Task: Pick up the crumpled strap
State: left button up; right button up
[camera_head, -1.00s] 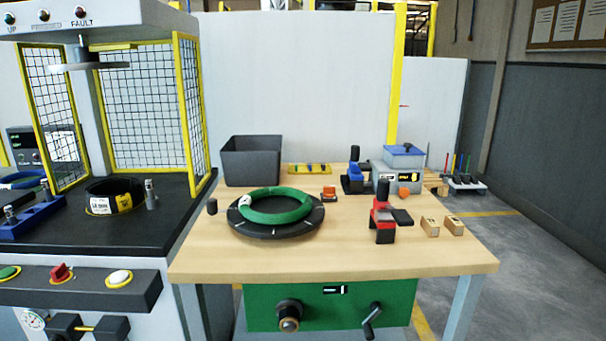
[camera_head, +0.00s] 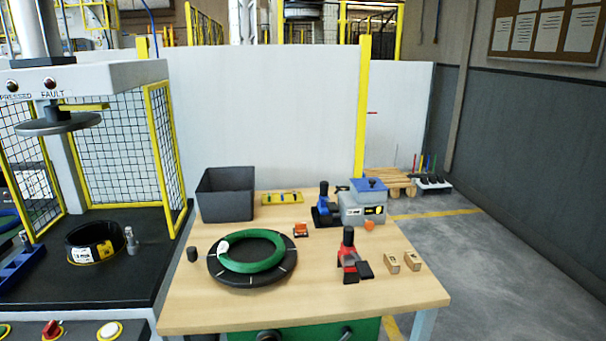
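I cannot clearly make out a crumpled strap. A small orange piece (camera_head: 369,226) lies on the wooden table (camera_head: 215,315) by the front of the grey box; it is too small to tell whether it is a strap. A green coil (camera_head: 252,265) lies flat on a round black turntable (camera_head: 228,278) at the table's left, with a white patch on its left side. Neither of my grippers is in view.
A dark open bin (camera_head: 226,195) stands at the back left. A grey box with blue top (camera_head: 362,207), a blue-black tool (camera_head: 325,207), a red-black tool (camera_head: 348,262) and two small tan blocks (camera_head: 402,262) stand right. A mesh-guarded press (camera_head: 110,215) is left.

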aim_at(338, 188)
jog(key=i+l, duration=0.15)
jog(key=l, duration=0.3)
jog(key=i+l+u, duration=0.1)
jog(key=l, duration=0.35)
jog(key=i+l+u, duration=0.1)
jog(key=l+u, duration=0.2)
jog(key=l, duration=1.15)
jog(key=k+l+u, duration=0.1)
jog(key=l+u, duration=0.2)
jog(key=l, duration=1.1)
